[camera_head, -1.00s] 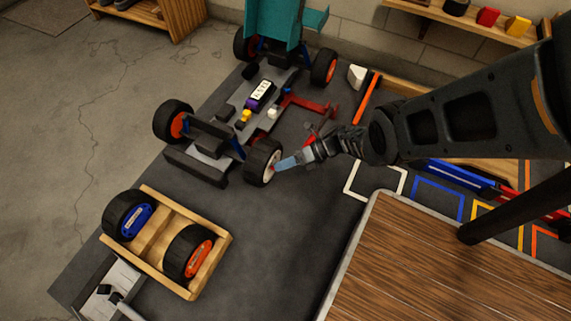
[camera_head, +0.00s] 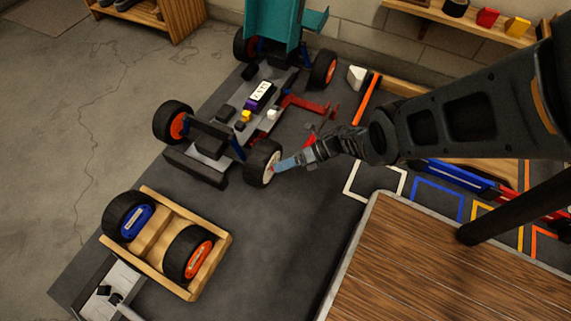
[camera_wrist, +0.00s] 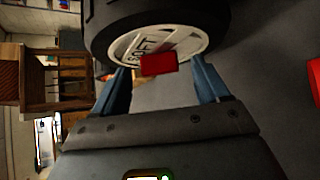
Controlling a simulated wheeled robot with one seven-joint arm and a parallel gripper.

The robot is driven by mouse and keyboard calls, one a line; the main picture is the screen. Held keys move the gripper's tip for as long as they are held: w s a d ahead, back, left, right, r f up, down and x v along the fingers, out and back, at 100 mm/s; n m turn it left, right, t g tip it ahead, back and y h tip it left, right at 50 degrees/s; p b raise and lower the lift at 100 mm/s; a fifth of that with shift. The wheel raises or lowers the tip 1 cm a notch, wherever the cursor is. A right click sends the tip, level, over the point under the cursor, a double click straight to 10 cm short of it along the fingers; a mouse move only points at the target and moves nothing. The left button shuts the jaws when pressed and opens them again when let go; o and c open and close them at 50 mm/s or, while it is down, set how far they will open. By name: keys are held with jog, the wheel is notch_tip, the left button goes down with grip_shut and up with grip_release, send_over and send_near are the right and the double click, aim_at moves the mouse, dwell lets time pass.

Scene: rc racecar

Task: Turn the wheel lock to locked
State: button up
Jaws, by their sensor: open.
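The RC car (camera_head: 225,128) stands on the dark mat with its teal body panel raised at the back. Its near right wheel (camera_head: 262,163) has a white hub with lettering, and this wheel fills the top of the wrist view (camera_wrist: 155,30). A red wheel lock (camera_wrist: 158,64) sits at the centre of the white hub. My gripper (camera_head: 277,166) is at the face of this wheel. In the wrist view its two blue fingers (camera_wrist: 160,80) are apart, one on each side of the red lock. I cannot tell whether they touch the lock or hub.
A wooden crate (camera_head: 226,243) with a blue-hub and an orange-hub wheel stands at the lower left. A wooden table (camera_head: 430,265) is at the lower right. Coloured outlines (camera_head: 437,198) and a red jack-like part (camera_head: 308,104) lie on the mat.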

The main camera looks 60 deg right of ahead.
jog(key=p+v, duration=0.2)
jog(key=v, duration=0.5)
jog(key=shift+s+d, duration=0.15)
jog(key=shift+r, duration=0.15)
